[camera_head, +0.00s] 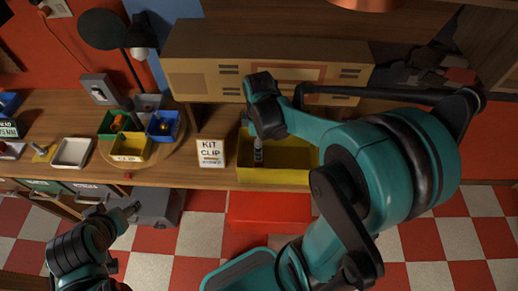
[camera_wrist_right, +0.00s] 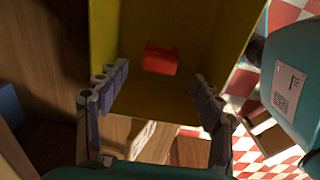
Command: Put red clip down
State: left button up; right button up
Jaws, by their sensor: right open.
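The red clip (camera_wrist_right: 160,59) lies inside the yellow bin (camera_wrist_right: 205,40) in the right wrist view, apart from both fingers. My right gripper (camera_wrist_right: 158,90) is open and empty, its fingers spread below the clip in that picture. In the head view the yellow bin (camera_head: 290,176) stands at the front of the wooden counter, and my right gripper reaches over its left part; my arm hides some of the bin. I cannot make out the clip there. My left gripper (camera_head: 130,209) is low at the left, in front of the counter, away from the bin; its jaws are unclear.
A card reading "KIT CLIP" (camera_head: 210,153) stands left of the yellow bin. A round wooden tray (camera_head: 168,150) holds several small coloured bins farther left. A white dish (camera_head: 72,152) is beside it. A long tan cabinet (camera_head: 205,75) stands behind. A red box (camera_head: 270,212) is below the counter.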

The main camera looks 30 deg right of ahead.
notch_tip(320, 180, up, 6)
jog(key=r+p, duration=0.1)
jog(key=s+a+r+m+t, duration=0.3)
jog(key=s+a+m+t, duration=0.2)
jog(key=m, duration=0.6)
jog(key=shift+s+a+m+t, duration=0.3)
jog(key=shift+a+t, duration=0.6)
jog(key=shift+t, duration=0.2)
